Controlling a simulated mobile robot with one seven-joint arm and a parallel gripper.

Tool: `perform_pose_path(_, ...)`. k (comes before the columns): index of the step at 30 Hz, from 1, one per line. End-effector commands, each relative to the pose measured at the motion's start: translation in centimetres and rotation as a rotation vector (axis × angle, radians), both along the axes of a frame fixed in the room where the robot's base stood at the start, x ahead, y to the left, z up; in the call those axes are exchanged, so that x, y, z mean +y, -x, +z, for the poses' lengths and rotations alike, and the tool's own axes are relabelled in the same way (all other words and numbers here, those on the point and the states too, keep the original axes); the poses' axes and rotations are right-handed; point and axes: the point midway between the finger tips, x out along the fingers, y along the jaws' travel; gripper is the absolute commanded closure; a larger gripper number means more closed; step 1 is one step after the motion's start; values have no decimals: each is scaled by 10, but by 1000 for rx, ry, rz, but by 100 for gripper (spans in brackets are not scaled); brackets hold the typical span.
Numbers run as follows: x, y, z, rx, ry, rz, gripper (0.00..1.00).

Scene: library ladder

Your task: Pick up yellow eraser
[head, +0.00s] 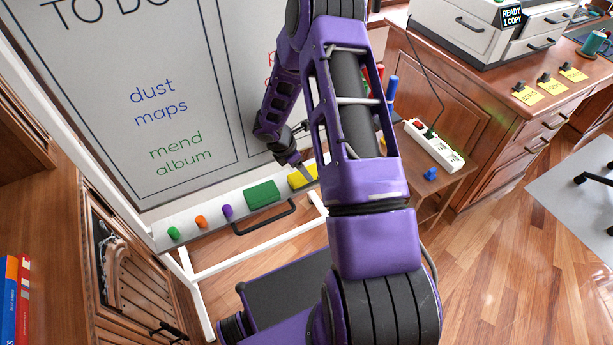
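The yellow eraser (298,181) lies on the whiteboard's tray (205,221), at the right end of the part I can see. My purple arm hides what is to its right. My gripper (306,172) points down at the eraser, with its fingertips at or just above its top. I cannot tell whether it touches the eraser, nor whether the fingers are apart or closed.
A green eraser (262,195) lies left of the yellow one, above a dark handle (265,222). Purple (227,212), orange (201,222) and green (173,233) pieces lie farther left. A small table with a power strip (434,146) stands right of my arm.

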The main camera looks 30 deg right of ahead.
Motion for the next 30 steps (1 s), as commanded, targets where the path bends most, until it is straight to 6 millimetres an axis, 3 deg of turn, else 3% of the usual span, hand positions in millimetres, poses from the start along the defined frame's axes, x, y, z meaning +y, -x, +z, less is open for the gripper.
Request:
perform_pose_path(4,-9,0,-23,1,0,-1,25)
perform_pose_path(12,-11,-1,-26,-1,1,0,27)
perform_pose_path(24,-11,-1,-25,-1,1,-1,96)
perform_pose_path(30,-11,-1,-25,-1,1,-1,96)
